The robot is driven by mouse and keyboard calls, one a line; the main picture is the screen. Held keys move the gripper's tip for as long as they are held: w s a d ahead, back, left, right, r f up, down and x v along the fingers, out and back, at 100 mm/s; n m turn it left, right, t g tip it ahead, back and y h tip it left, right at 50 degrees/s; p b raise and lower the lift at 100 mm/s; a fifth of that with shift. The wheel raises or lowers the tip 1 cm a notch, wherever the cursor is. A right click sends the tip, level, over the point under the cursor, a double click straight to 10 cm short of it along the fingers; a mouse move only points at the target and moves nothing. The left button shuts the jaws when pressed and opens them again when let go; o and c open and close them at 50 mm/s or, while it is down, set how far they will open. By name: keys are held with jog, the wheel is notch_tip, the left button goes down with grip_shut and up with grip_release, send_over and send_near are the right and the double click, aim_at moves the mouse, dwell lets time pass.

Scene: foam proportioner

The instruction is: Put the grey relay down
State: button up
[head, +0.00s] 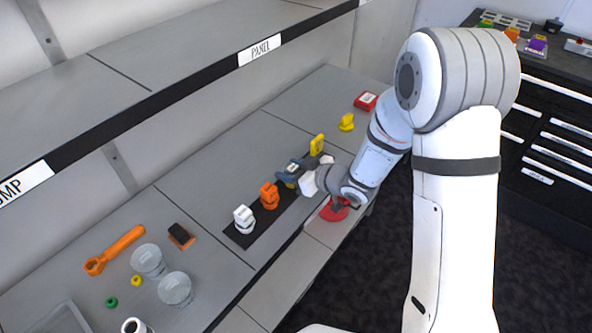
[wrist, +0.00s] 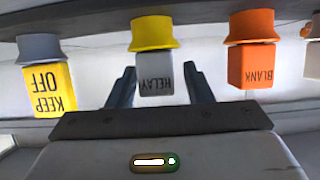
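The grey relay (wrist: 156,84), a block lettered RELAY on a yellow collar (wrist: 153,34), is upside down in the wrist view. In the head view the grey relay (head: 293,166) stands upright in the row on the dark mat (head: 240,236), partly hidden by my gripper (head: 288,178). In the wrist view the dark fingers of my gripper (wrist: 162,78) are apart on either side of the relay, with a narrow gap visible on the right. The relay's far side is hidden.
An orange BLANK piece (wrist: 252,65) and a yellow KEEP OFF piece (wrist: 48,88) flank the relay. A white piece (head: 243,218) ends the row. Two clear cups (head: 175,289) and an orange wrench (head: 115,249) lie left. The PANEL shelf (head: 200,62) overhangs behind.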

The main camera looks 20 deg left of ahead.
jog(key=shift+o, duration=0.2)
jog(key=v, duration=1.2)
jog(key=w+d+r+m+t+h, duration=0.25)
jog(key=d+h, duration=0.25)
jog(key=d, duration=0.3)
jog(key=w+d+r+m+t+h, duration=0.1)
jog(key=d+r+m+t+h, duration=0.15)
jog(key=d+m+h, duration=0.4)
jog(key=s+d+r+m+g, duration=0.2)
jog(key=s+d+g, duration=0.1)
jog(key=s, duration=0.6)
jog(key=s+d+r+m+g, duration=0.2)
jog(key=s+d+r+g, duration=0.1)
jog(key=s, duration=0.7)
jog(key=shift+s+d+g+h, duration=0.2)
jog(key=shift+d+g+h, duration=0.25)
jog(key=shift+d+g, duration=0.2)
